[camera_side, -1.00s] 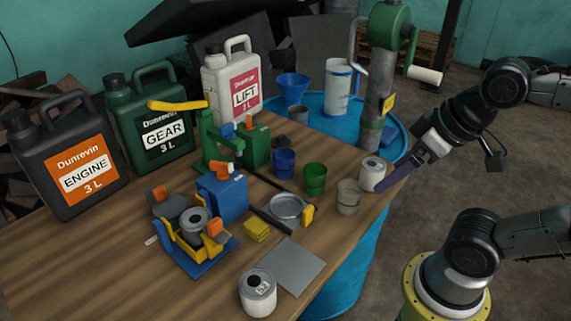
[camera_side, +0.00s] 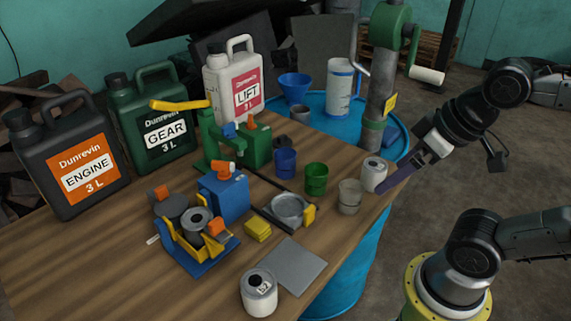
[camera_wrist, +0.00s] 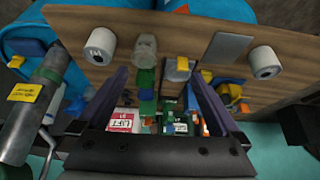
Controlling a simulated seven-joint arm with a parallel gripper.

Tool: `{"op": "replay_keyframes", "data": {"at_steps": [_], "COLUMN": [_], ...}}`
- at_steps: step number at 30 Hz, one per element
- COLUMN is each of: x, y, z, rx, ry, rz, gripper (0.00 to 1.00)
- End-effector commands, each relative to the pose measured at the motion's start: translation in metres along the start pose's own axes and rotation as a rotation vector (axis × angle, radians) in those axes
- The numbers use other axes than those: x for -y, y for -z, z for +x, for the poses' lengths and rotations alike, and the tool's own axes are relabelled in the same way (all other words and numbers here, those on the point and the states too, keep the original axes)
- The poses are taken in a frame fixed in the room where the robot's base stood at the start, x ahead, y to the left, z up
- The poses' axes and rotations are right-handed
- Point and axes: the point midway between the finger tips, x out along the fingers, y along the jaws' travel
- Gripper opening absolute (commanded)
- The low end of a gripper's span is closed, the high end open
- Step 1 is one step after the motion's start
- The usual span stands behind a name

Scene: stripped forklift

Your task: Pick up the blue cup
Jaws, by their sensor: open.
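The blue cup (camera_side: 285,163) stands upright on the wooden table in the side view, behind the green cup (camera_side: 316,179). In the wrist view, a small blue patch just below the green cup (camera_wrist: 145,78) appears to be the blue cup (camera_wrist: 147,95). My gripper (camera_side: 388,184) is beyond the table's right edge in the side view, with its purple fingers close to a white can (camera_side: 374,174); I cannot tell whether they touch it. In the wrist view my gripper (camera_wrist: 157,75) is open, with its fingers wide apart and nothing held.
A clear, greyish cup (camera_side: 349,196) stands between the green cup and the table edge. A silver dish (camera_side: 288,208), blue machine parts (camera_side: 223,197) and a grey plate (camera_side: 291,266) lie nearby. Large jugs (camera_side: 233,83) line the back. A blue drum (camera_side: 398,142) stands behind the table.

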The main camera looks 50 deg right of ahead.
Motion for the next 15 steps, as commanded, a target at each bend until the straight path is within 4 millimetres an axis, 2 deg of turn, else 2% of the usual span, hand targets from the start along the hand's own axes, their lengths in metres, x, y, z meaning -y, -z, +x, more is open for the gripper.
{"op": "replay_keyframes", "data": {"at_steps": [5, 9, 11, 15], "x": [0.000, 0.001, 0.001, 0.004], "y": [0.000, -0.004, 0.002, 0.031], "z": [0.000, -0.001, -0.009, -0.029], "rx": [0.000, 0.021, 0.016, 0.025], "ry": [0.000, 0.001, 0.004, 0.013], "rz": [0.016, 0.130, 0.214, 0.451], "gripper": [1.00, 1.00, 1.00, 1.00]}}
